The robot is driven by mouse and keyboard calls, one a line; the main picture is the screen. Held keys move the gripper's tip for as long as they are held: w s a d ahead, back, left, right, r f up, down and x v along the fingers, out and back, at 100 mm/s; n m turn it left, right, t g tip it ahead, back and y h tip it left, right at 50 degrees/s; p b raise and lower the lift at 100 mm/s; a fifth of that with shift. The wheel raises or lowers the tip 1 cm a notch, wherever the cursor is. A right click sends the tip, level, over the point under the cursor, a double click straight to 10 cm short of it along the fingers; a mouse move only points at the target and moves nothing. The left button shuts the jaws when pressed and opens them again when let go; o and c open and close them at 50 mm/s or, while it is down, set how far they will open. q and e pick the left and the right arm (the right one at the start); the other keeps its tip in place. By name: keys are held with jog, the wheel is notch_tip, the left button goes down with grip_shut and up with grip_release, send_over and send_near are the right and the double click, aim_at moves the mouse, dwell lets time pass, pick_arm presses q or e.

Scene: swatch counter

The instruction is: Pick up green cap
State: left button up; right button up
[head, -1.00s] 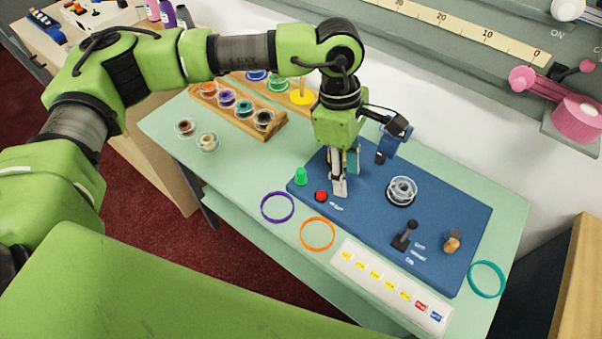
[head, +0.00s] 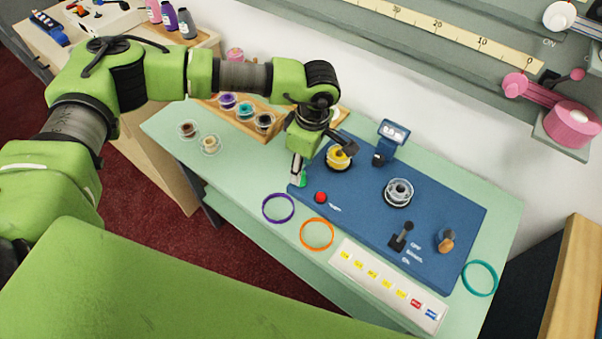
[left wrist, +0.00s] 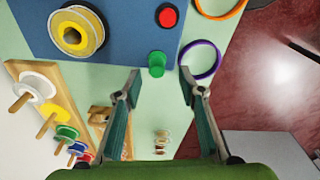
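The small green cap (head: 302,180) stands at the near left corner of the blue panel (head: 425,265), partly hidden by my left gripper in the head view. In the left wrist view the cap (left wrist: 156,60) shows whole, just beyond the fingertips and roughly centred in the gap between them. My left gripper (head: 297,181) is over the cap; in the left wrist view the gripper (left wrist: 160,88) is open, its two fingers wide apart with nothing between them. My right gripper is not in view.
A red button (head: 320,197) sits close beside the cap, with a yellow spool (head: 339,157) behind it on the panel. Purple (head: 278,208) and orange (head: 317,234) rings lie in front. A wooden rack (head: 275,123) of spools stands at back left.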

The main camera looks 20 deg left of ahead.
pick_arm(q)
jog(key=shift+w+a+f+p, duration=0.15)
jog(key=shift+f+p, duration=0.15)
jog(key=shift+f, duration=0.7)
jog(key=shift+w+a+f+p, duration=0.15)
jog(key=shift+f+p, duration=0.15)
jog(key=shift+f, duration=0.65)
jog(key=shift+d, duration=0.1)
jog(key=c, duration=0.8)
jog(key=shift+r, duration=0.1)
